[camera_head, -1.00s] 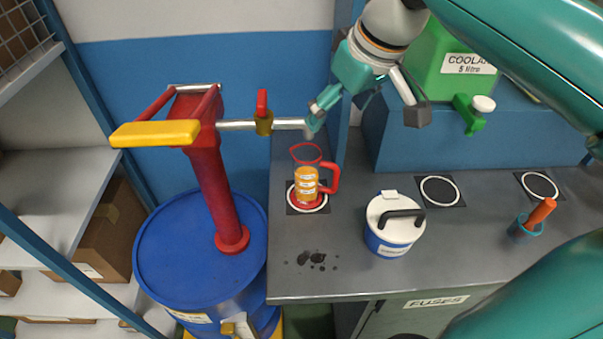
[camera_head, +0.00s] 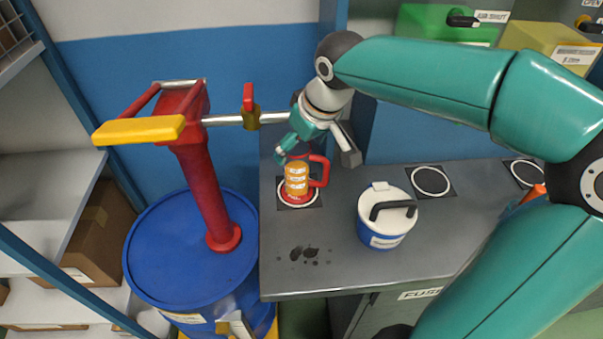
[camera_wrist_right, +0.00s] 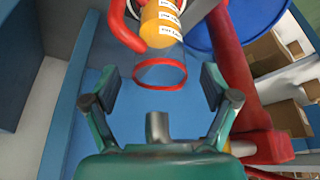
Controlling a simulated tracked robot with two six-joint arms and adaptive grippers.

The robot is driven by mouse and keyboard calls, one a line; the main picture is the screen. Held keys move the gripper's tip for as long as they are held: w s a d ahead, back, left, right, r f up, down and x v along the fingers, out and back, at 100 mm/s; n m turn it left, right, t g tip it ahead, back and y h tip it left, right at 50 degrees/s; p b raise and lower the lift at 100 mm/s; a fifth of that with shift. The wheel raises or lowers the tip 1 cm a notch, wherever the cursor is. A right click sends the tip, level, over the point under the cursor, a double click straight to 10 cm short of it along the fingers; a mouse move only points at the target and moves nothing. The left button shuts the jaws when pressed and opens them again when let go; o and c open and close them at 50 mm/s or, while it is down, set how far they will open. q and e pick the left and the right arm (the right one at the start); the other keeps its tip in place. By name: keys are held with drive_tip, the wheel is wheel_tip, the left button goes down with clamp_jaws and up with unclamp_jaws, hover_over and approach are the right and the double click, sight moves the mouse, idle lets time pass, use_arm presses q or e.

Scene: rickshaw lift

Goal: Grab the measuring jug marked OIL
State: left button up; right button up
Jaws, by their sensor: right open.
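The measuring jug (camera_head: 297,180) is clear with a red rim, a red handle on its right and amber contents. It stands upright on a white-ringed pad on the grey bench; its white labels are too small to read. My right gripper (camera_head: 318,154) is open just above and behind the jug, hiding its top. In the right wrist view, the jug (camera_wrist_right: 160,26) has its red rim towards the open, empty jaws (camera_wrist_right: 158,80), with a finger at each side. I cannot tell whether the fingers touch it. My left gripper is out of view.
The spout of a red hand pump (camera_head: 200,170) on a blue drum (camera_head: 165,260) reaches close to my right gripper. A blue-and-white lidded pot (camera_head: 383,225) stands right of the jug. Dark spots (camera_head: 303,255) mark the bench. Green (camera_head: 425,22) and yellow containers stand behind.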

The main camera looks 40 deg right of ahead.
drive_tip(key=shift+x, duration=0.9)
drive_tip(key=shift+c, duration=0.4)
clamp_jaws()
